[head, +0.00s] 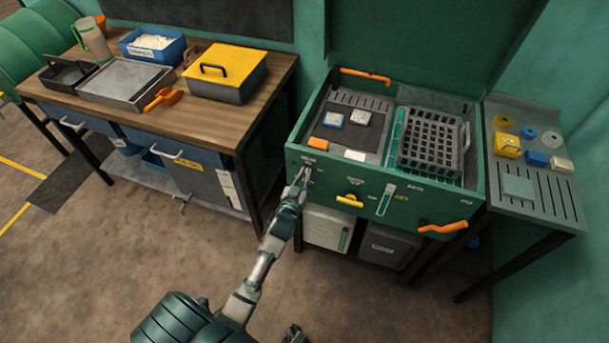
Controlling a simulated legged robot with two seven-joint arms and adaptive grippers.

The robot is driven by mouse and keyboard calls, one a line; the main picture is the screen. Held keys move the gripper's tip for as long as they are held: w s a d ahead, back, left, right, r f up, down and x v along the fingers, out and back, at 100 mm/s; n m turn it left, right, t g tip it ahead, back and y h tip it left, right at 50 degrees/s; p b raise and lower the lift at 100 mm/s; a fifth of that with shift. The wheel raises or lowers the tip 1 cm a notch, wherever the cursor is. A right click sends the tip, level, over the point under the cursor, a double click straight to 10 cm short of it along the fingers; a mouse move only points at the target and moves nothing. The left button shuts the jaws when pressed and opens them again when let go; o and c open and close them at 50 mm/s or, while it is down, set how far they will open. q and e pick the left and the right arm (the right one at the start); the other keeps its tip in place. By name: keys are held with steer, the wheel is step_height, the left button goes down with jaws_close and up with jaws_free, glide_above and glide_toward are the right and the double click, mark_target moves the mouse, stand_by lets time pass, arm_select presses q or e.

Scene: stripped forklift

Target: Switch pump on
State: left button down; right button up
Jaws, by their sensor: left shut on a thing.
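A green wash unit (335,192) stands against the back wall, with an open top. My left gripper (304,178) is at the left end of its front panel, just below a small pale label (308,160). It is shut on a small switch there, which the fingers mostly hide; its position cannot be read. A yellow handle (350,200) and a teal gauge strip (386,199) are farther right on the panel. A dark tip at the bottom edge seems to be my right gripper (294,335); its fingers cannot be made out.
A dark basket (432,140) and small blocks sit in the unit's basin. A wooden workbench (215,125) with a yellow-lidded box (226,70) stands left. A slotted side table (540,200) stands right. Floor in front is clear.

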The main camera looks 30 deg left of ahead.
arm_select(q)
steer(key=shift+m, duration=0.3)
arm_select(e)
steer(key=shift+f, duration=0.1)
arm_select(q)
steer(key=shift+w+d+f+m+p, duration=0.1)
steer(key=shift+d+f+m+p, duration=0.25)
steer(key=shift+m, duration=1.8)
steer(key=shift+d+f+m+p, duration=0.15)
steer(key=shift+m+p, duration=0.4)
steer(key=shift+m, duration=1.65)
steer(key=shift+w+d+f+m+p, duration=0.1)
steer(key=shift+d+m+p, duration=0.25)
steer(key=shift+m, duration=1.8)
arm_select(e)
step_height(320, 180, down, 8)
steer(key=shift+s+r, duration=0.2)
steer(key=shift+s, duration=0.25)
arm_select(q)
steer(key=shift+a+f, duration=0.1)
steer(key=c, duration=1.2)
jaws_free()
steer(key=shift+c, duration=0.2)
steer(key=shift+m, duration=0.3)
arm_select(e)
steer(key=shift+w, duration=0.1)
